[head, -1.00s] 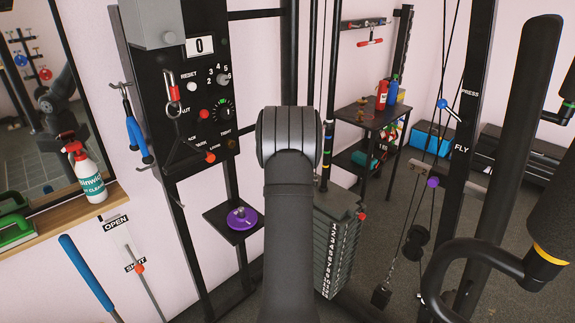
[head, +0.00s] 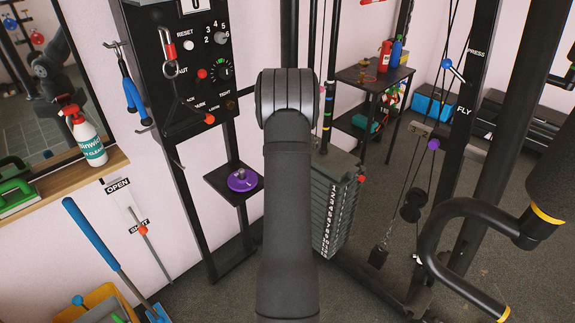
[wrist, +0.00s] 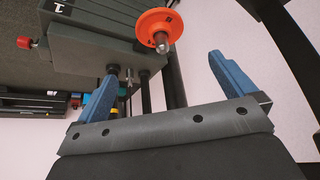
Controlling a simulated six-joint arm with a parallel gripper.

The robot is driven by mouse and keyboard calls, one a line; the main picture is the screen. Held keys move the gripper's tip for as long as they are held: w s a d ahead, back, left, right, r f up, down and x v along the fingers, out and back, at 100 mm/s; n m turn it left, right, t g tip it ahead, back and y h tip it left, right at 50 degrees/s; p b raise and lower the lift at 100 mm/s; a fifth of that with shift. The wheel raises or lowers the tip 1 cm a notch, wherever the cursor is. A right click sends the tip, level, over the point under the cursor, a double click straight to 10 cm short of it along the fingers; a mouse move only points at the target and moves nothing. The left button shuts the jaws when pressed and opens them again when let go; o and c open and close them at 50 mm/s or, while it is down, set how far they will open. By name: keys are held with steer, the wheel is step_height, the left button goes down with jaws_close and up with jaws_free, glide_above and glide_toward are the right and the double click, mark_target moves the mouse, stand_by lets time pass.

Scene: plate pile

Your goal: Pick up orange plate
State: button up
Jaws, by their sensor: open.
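The orange plate (wrist: 149,20) is a round disc in the wrist view, near the top middle, with a metal peg at its centre. It is beside a dark block marked 1. My gripper (wrist: 162,66) shows two blue fingers, spread wide with nothing between them. The plate lies beyond the fingertips, between their lines and nearer the right finger, apart from both. In the head view no orange plate is seen, and my own arm covers the middle and hides my gripper.
In the head view, a purple plate (head: 238,184) lies on a small black shelf (head: 216,175). The weight stack (head: 330,215) stands right of my arm, with black machine bars and cables further right. A control board (head: 175,95) stands left. A red knob (wrist: 24,42) shows in the wrist view.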

steer(key=shift+g, duration=0.4)
steer(key=x, duration=0.5)
steer(key=w+x, duration=0.1)
steer(key=x, duration=0.9)
steer(key=shift+w+r, duration=0.15)
steer(key=shift+w, duration=0.15)
steer(key=c, duration=0.9)
steer(key=shift+r, duration=0.1)
steer(key=shift+c, duration=0.9)
step_height(320, 180, up, 10)
